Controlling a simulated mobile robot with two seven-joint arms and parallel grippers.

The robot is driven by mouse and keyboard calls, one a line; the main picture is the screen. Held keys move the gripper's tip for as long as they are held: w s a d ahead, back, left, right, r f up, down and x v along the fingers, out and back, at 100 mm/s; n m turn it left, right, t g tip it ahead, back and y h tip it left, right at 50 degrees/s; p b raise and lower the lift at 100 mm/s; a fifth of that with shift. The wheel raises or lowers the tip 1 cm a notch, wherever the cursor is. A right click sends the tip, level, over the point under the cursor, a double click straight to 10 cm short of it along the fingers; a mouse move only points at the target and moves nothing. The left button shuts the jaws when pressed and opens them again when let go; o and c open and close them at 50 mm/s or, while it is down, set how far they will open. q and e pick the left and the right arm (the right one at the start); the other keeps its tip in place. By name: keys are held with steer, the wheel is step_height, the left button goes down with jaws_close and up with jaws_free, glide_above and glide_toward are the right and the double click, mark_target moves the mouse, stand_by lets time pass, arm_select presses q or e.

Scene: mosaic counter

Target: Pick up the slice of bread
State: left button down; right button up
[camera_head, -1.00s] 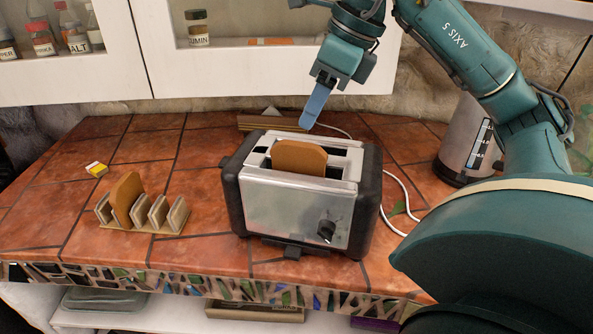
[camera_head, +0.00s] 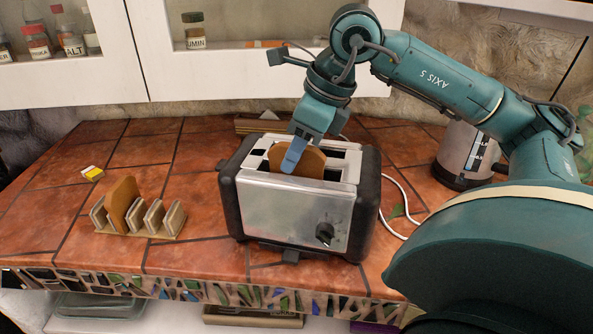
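One brown slice of bread (camera_head: 312,164) stands in a slot of the silver and black toaster (camera_head: 285,207), its top above the slot. Another slice of bread (camera_head: 121,201) stands upright in the toast rack (camera_head: 160,236) on the left. My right gripper (camera_head: 293,157) points down over the toaster. One blue finger shows in front of the slice in the toaster and covers part of it. The other finger is not clearly seen, so I cannot tell its opening or whether it touches the bread. My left gripper is not in view.
A metal kettle (camera_head: 462,155) stands at the right behind my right arm. A white cord (camera_head: 405,195) runs beside the toaster. A small yellow and white block (camera_head: 92,173) lies at the left. White cabinets (camera_head: 245,75) hang behind. The tiles between rack and toaster are clear.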

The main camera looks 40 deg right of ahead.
steer(key=c, duration=0.6)
